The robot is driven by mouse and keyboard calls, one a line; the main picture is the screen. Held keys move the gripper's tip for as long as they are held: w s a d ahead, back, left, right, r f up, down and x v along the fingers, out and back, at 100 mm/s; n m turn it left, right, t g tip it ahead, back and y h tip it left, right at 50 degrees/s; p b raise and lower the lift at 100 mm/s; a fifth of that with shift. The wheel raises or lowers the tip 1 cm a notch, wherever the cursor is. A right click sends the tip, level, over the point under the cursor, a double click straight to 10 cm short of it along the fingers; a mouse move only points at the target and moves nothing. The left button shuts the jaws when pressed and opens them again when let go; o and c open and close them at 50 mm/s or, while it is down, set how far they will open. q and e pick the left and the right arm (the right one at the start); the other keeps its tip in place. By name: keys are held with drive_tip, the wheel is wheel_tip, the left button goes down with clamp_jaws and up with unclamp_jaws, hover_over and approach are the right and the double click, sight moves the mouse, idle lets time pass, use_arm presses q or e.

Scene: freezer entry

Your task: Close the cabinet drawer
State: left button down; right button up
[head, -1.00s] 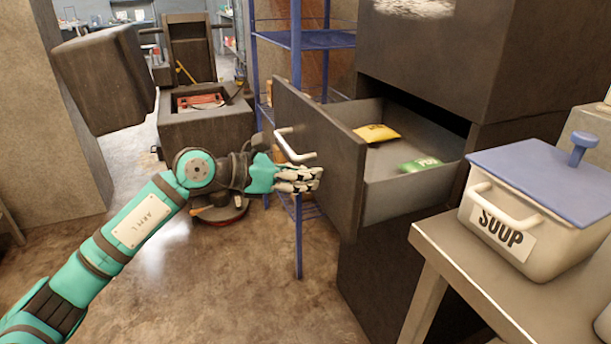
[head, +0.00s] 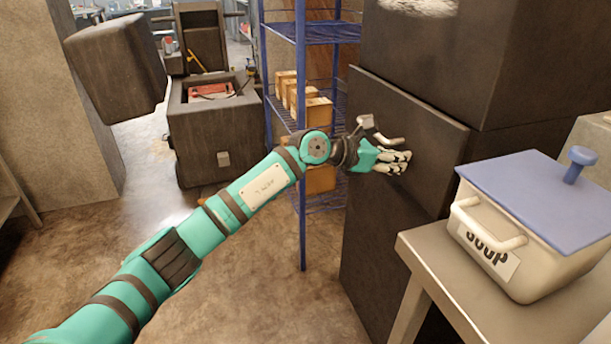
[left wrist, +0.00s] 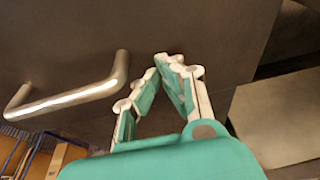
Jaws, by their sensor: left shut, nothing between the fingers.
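In the left wrist view the fingertips (left wrist: 168,62) point at the dark front, to the right of the handle. My right gripper is not in view.
A white soup pot (head: 500,245) with a blue lid stands on a grey table (head: 440,255) at the right. A blue wire shelf (head: 302,130) with boxes stands left of the cabinet. Open floor lies at the lower left.

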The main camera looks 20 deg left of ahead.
use_arm(q)
drive_tip(key=shift+w+d+r, duration=0.2)
drive_tip(key=shift+w+d, duration=0.35)
drive_tip(key=shift+d, duration=0.25)
drive_tip(key=shift+w, duration=0.1)
